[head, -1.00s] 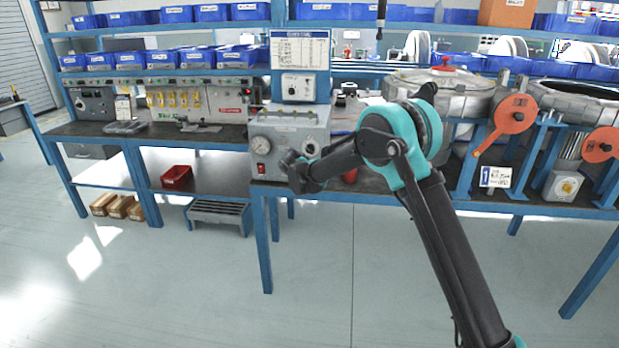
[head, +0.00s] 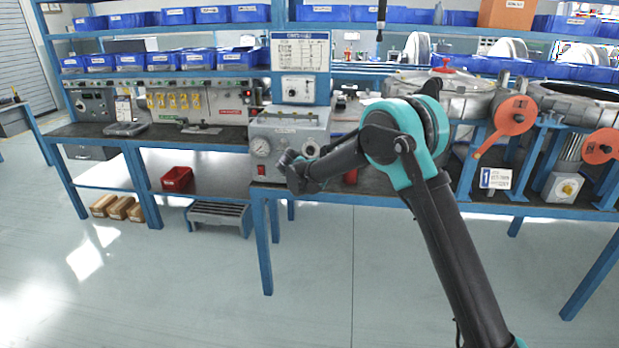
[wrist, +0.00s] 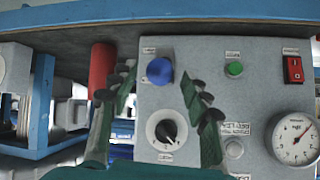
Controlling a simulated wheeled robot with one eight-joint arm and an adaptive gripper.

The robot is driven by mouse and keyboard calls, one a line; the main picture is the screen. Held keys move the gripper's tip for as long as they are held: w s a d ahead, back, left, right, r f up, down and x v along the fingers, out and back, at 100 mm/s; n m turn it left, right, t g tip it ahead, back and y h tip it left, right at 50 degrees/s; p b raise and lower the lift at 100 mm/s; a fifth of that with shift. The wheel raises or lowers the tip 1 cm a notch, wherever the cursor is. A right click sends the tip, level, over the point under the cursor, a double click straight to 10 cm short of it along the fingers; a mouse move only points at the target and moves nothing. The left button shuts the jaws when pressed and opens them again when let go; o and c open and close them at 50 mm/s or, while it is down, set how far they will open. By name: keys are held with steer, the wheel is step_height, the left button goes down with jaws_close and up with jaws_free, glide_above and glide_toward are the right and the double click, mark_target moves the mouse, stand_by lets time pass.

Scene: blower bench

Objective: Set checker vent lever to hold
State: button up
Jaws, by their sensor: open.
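The checker is a grey box (head: 270,165) on the front edge of the bench, with a gauge (wrist: 296,139) on its face. In the wrist view, which looks upside down, its panel carries a blue knob (wrist: 159,70), a black pointer knob on a white dial (wrist: 167,131), a green button (wrist: 235,68) and a red switch (wrist: 294,69). The labels are too small to read, so I cannot tell which control is the vent lever. My gripper (wrist: 160,103) is open before the panel, its fingers either side of the blue and black knobs, holding nothing. In the head view, my arm hides part of the panel.
A red cylinder (wrist: 101,68) stands beside the checker. Drum-like housings with orange levers (head: 515,115) stand on the bench to the right. A second control panel (head: 200,100) is at the left. The floor in front is clear.

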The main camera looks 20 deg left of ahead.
steer(key=a+v, duration=0.1)
steer(key=v, duration=0.8)
steer(key=shift+s+d+r, duration=0.25)
steer(key=shift+d, duration=0.25)
steer(key=s+d+g+h, duration=0.1)
steer(key=s+d+g, duration=0.1)
steer(key=d, duration=1.7)
steer(key=s+d+g+h, duration=0.1)
steer(key=s+d+g, duration=0.1)
steer(key=d, duration=1.6)
steer(key=s+d+f+g, duration=0.1)
steer(key=s+d+f, duration=0.1)
steer(key=s+d, duration=0.45)
steer(key=s+d+f, duration=0.3)
steer(key=s+d, duration=0.2)
steer(key=d, duration=0.3)
steer(key=s+d+f, duration=0.2)
steer(key=s+d, duration=0.1)
steer(key=s, duration=0.4)
steer(key=s+d+f+g, duration=0.1)
steer(key=s+d+f, duration=0.1)
steer(key=s, duration=0.5)
steer(key=shift+d+f+n+y, duration=0.4)
steer(key=shift+f, duration=0.3)
